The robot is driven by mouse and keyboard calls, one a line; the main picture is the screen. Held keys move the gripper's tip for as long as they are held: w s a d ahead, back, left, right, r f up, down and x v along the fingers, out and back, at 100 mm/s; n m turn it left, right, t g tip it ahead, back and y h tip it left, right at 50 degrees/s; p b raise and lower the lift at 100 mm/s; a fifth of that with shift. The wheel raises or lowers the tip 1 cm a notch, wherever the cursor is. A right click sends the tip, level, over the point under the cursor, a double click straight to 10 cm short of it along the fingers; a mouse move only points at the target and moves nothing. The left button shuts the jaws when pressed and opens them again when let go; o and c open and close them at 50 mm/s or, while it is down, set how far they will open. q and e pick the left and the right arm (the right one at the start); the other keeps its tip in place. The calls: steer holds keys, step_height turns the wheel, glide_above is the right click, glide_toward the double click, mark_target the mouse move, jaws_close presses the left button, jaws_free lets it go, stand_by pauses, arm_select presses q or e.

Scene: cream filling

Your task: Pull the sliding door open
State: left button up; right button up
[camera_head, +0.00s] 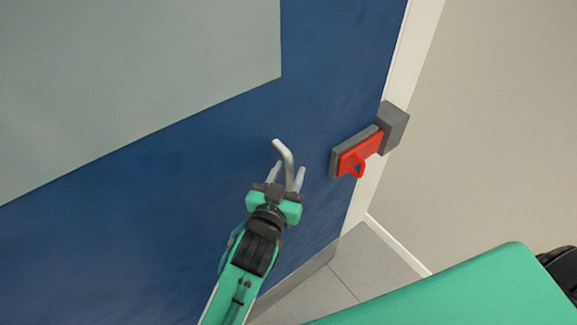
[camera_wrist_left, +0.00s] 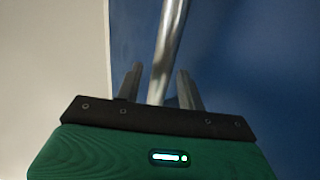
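The sliding door (camera_head: 130,215) is dark blue with a large pale grey panel (camera_head: 130,80). It fills the left of the head view and also shows in the left wrist view (camera_wrist_left: 260,80). A bent metal handle (camera_head: 285,155) stands out from the door. My left gripper (camera_head: 286,174) is at the handle, with one finger on each side of the bar. In the left wrist view the handle bar (camera_wrist_left: 168,45) runs between the two fingers (camera_wrist_left: 158,85), with a visible gap at the left finger, so the gripper is open. My right gripper is not in view.
A red latch (camera_head: 358,155) on a grey plate sits at the door's right edge, meeting a grey block (camera_head: 393,128) on the white frame (camera_head: 408,60). A beige wall (camera_head: 500,130) is at right. Grey tiled floor (camera_head: 365,265) shows below.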

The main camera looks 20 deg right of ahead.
arm_select(q)
steer(key=shift+w+d, duration=0.25)
steer(key=shift+w, duration=0.1)
jaws_close()
